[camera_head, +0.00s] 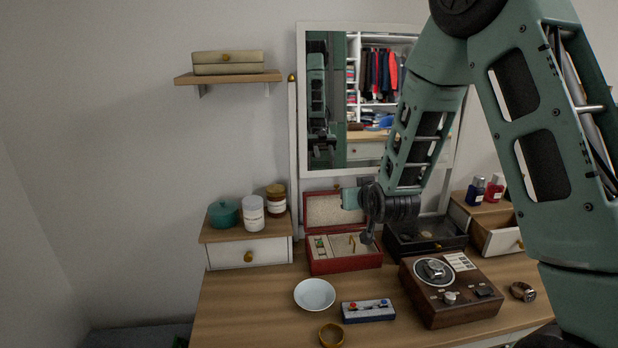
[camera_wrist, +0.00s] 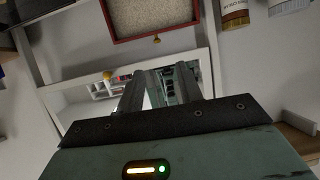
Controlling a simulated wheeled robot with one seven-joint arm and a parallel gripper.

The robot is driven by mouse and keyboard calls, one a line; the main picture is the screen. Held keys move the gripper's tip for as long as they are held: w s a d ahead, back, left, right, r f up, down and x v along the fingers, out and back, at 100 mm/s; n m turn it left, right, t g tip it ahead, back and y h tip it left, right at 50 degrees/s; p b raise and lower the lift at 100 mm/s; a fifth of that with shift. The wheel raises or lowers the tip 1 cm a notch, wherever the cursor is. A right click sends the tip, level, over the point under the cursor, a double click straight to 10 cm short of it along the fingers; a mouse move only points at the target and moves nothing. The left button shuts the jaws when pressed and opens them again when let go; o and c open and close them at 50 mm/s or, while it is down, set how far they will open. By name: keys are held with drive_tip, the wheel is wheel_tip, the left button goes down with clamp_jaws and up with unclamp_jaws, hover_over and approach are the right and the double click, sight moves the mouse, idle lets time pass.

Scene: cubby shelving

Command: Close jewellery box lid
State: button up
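The red jewellery box (camera_head: 345,267) stands on the dressing table with its lid (camera_head: 322,211) raised. The lid is lined in speckled beige, and its inside faces forward. Small items lie in the box's light compartments. The lid also shows at the top of the wrist view (camera_wrist: 150,18), with a small brass knob (camera_wrist: 156,40) at its edge. My gripper (camera_wrist: 165,85) appears open and empty, with its two grey fingers apart and pointing toward the mirror. In the head view, my dark wrist hangs at the right side of the lid and hides part of it.
The mirror (camera_head: 301,130) stands behind the box. A black tray box (camera_head: 425,243) and a wooden device (camera_head: 450,300) are to the right. A white bowl (camera_head: 315,294), a small control panel (camera_head: 368,310) and a brass ring (camera_head: 332,335) lie in front. Jars (camera_head: 252,213) stand left.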

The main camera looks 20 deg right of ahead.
drive_tip(key=w+d, duration=0.1)
drive_tip(key=w, duration=0.1)
drive_tip(key=p, duration=0.4)
approach(337, 185)
drive_tip(key=shift+h, duration=0.3)
drive_tip(key=x, duration=0.8)
drive_tip(key=shift+a, duration=0.2)
clamp_jaws()
